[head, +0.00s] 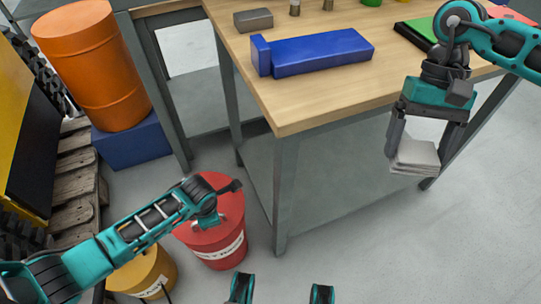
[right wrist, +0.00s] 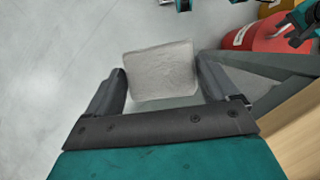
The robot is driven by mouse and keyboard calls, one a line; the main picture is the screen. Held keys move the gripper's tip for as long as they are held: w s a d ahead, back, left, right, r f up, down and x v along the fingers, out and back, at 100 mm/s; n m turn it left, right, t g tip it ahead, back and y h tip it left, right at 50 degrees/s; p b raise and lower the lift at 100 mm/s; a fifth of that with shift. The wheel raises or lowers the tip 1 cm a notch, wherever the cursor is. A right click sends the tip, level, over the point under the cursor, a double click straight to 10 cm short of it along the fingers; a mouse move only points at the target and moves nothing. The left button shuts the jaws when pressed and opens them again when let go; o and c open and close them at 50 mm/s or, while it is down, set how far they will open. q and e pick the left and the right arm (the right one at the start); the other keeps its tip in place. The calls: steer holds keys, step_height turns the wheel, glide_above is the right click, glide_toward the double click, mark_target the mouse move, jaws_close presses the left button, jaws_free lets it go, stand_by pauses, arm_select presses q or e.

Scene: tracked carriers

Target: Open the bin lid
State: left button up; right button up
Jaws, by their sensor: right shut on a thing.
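A red bin (head: 234,222) with a white label stands on the floor left of the workbench. Its lid lies flat on top as far as I can see; my left arm hides part of it. My left gripper (head: 232,187) is above the lid's right side; whether it touches the lid or is open is unclear. The bin is partly visible at the top right of the right wrist view (right wrist: 258,36). My right gripper (head: 412,148) is shut on a white folded cloth (head: 417,157), held in front of the bench; the cloth also shows between the fingers in the right wrist view (right wrist: 160,70).
A yellow bin (head: 155,270) stands beside the red one, partly behind my left arm. An orange drum (head: 92,65) sits on a blue base (head: 130,147) beside a wooden pallet (head: 78,165). The workbench (head: 310,100) bears a blue vise-like block (head: 320,52). Grey floor (head: 390,240) at right is clear.

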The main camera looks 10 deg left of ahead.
arm_select(q)
steer(key=shift+f, duration=0.25)
jaws_close()
stand_by(0.6)
